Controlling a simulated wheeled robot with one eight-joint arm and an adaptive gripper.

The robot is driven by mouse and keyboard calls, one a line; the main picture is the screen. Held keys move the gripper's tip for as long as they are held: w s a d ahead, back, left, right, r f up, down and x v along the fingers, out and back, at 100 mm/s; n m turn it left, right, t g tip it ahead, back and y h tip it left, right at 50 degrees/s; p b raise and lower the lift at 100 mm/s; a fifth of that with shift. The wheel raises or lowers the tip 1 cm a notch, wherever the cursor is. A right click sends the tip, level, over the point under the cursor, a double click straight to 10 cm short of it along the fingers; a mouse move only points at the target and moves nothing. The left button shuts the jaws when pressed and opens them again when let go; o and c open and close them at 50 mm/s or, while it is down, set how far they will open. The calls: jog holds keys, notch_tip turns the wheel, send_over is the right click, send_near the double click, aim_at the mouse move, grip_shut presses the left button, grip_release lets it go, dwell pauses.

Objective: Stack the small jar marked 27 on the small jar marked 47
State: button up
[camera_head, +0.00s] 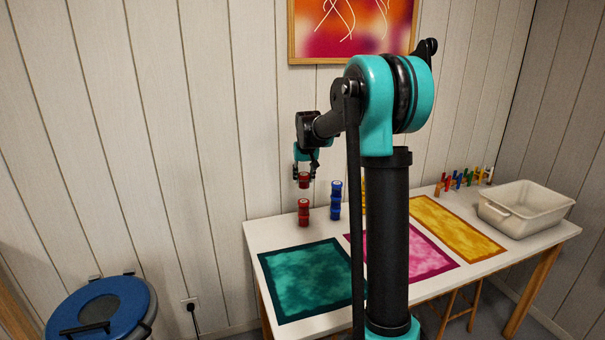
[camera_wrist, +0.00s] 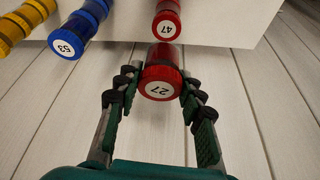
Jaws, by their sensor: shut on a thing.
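My gripper (camera_head: 305,176) is shut on the small red jar marked 27 (camera_wrist: 162,78), whose white number label faces the wrist camera. In the head view the held jar (camera_head: 305,181) hangs upright in the air above the red stack, with a visible gap between them. The red jar marked 47 (camera_wrist: 167,27) shows its label at the top of that stack. The red stack (camera_head: 303,212) stands near the back left of the white table. My gripper's fingers (camera_wrist: 160,84) sit on either side of jar 27 in the wrist view.
A blue stack topped by a jar marked 53 (camera_wrist: 68,46) stands to the right of the red stack in the head view. A yellow stack (camera_wrist: 22,22) is partly hidden by my arm there. Dyed cloths (camera_head: 310,280), a white tub (camera_head: 525,208) and coloured clips (camera_head: 465,180) share the table.

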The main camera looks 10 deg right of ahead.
aim_at(304, 187)
jog(key=shift+f, duration=2.4)
jog(key=shift+f, duration=0.55)
jog(key=o, duration=1.3)
jog(key=shift+c, duration=0.2)
jog(key=v, duration=1.1)
jog(key=shift+s+r, duration=0.15)
jog(key=s+d+f, duration=0.1)
jog(key=s+f, duration=0.5)
jog(key=s, duration=0.6)
jog(key=s+d+f, duration=0.1)
jog(key=s+f, duration=0.6)
jog(key=s, duration=0.5)
jog(key=s+d+f, duration=0.2)
jog(key=s+f, duration=0.4)
jog(key=s, duration=0.6)
jog(key=shift+s+f, duration=0.35)
